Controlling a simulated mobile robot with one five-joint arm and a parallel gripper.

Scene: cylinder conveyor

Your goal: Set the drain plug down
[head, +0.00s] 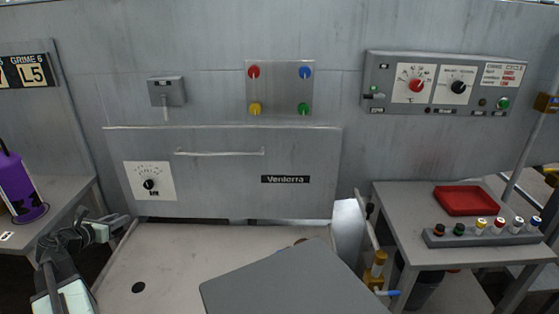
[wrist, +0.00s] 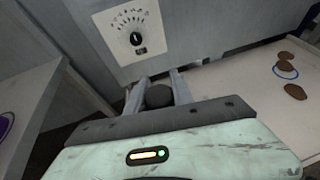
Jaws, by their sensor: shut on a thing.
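My gripper (wrist: 160,90) is shut on a dark, round drain plug (wrist: 158,96), which sits between the two grey fingers in the wrist view. In the head view my gripper (head: 122,226) is at the left edge of the pale basin surface (head: 190,265), near the lower left corner of the grey front panel. The plug cannot be made out there. A dark round hole or spot (head: 138,287) shows in the basin surface, nearer than the gripper and apart from it.
A panel with a dial (wrist: 136,38) stands just beyond the fingers. Several brown discs (wrist: 294,91) lie on the surface to the right. A purple bottle (head: 20,185) stands on the left table. The right table holds a red tray (head: 467,201) and a rack (head: 482,236) of small bottles.

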